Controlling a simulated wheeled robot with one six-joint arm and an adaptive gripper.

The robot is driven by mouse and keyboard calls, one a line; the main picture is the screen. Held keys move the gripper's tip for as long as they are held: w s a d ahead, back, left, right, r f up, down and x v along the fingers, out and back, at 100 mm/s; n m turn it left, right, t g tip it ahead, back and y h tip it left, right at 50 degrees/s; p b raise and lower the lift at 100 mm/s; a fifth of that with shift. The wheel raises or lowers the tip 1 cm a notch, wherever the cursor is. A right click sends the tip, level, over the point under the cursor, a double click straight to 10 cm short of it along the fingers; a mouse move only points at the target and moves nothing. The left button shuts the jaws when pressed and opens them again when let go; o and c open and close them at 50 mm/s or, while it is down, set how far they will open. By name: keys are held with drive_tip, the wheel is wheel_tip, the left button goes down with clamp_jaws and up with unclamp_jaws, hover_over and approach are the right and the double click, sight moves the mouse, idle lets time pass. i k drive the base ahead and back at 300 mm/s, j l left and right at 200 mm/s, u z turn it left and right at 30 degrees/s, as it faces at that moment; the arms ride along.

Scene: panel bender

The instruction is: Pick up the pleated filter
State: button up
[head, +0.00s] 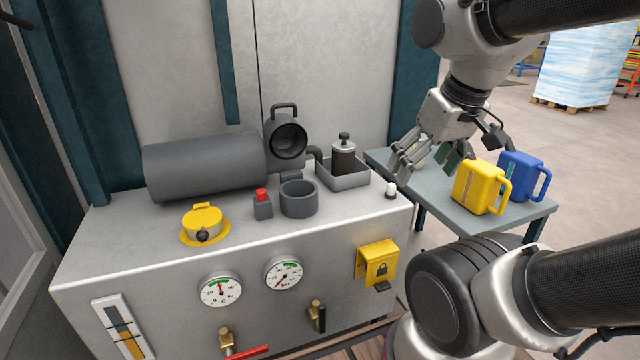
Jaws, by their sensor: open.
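My gripper (440,155) is open, pointing down over the left part of the grey side table (487,222). A small pale object (423,156) shows partly between and behind its fingers. The fingers hide most of it, and I cannot tell whether they touch it or whether it is a pleated filter. A dark brown cylinder with a metal cap and black knob (343,157) stands upright in a grey metal tray (345,183) on the machine top. It looks like a filter element, but pleats are too small to make out. My gripper is to the right of it, apart from it.
A yellow jug (476,188) and a blue jug (520,175) stand right of my gripper. The machine top holds an open round housing (286,139), a large dark cylinder (203,165), a grey ring-shaped cup (298,199), a red button (262,196) and a yellow cap (203,224).

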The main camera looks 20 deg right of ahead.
sight(419, 166)
drive_tip(key=l+u, duration=0.15)
drive_tip(key=l, duration=0.6)
drive_tip(key=k+l+u, duration=0.1)
drive_tip(key=l, duration=0.6)
drive_tip(key=k+l+u, duration=0.15)
drive_tip(key=l, duration=0.6)
drive_tip(key=i, duration=0.05)
